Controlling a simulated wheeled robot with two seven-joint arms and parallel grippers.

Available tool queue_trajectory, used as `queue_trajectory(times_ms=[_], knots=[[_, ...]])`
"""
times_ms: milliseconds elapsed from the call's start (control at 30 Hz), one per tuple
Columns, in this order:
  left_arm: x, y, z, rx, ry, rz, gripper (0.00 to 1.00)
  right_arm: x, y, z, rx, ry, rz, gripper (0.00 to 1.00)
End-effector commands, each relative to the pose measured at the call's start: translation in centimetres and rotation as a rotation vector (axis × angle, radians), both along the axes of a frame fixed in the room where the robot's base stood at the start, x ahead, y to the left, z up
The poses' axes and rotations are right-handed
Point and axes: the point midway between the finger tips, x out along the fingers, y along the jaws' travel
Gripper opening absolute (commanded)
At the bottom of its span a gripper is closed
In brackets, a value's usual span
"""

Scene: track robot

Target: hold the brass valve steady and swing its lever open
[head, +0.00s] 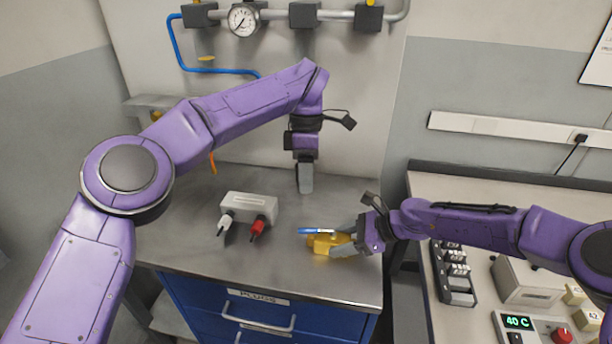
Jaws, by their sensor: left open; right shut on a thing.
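The brass valve (321,243) lies on the grey bench top near its right front edge. Its blue lever (316,231) lies along the top of the valve and points left. My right gripper (343,242) comes in from the right and is shut on the valve, hiding its right end. My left gripper (305,186) points down above the bench, behind the valve and a little left of it. It is open and empty, apart from the valve and lever; the gap between its fingers is hard to see from here.
A grey block (250,205) with a white and a red connector stands left of the valve. A pipe with a gauge (243,20) runs along the back wall. A side bench (408,262) with devices stands at right. The bench between block and valve is clear.

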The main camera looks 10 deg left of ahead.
Motion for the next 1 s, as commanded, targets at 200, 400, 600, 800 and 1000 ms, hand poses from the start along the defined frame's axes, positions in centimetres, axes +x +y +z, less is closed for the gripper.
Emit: queue_trajectory(times_ms=[200, 400, 600, 800, 1000], knots=[[0.0, 0.0, 0.0, 0.001, 0.001, 0.000, 0.41, -0.1, -0.1, -0.3, -0.004, 0.003, 0.001, 0.07], [0.0, 0.0, 0.0, 0.001, 0.000, 0.000, 0.41, -0.1, -0.1, -0.3, -0.003, 0.003, 0.001, 0.85], [0.0, 0.0, 0.0, 0.001, 0.000, 0.000, 0.41, -0.1, 0.0, -0.1, -0.002, 0.001, 0.000, 0.85], [0.0, 0.0, 0.0, 0.001, 0.000, 0.000, 0.41, 0.1, -1.0, 0.6, -0.001, 0.000, -0.001, 0.85], [0.0, 0.0, 0.0, 0.001, 0.000, 0.000, 0.41, 0.1, -5.1, 3.5, 0.000, -0.001, -0.003, 0.85]])
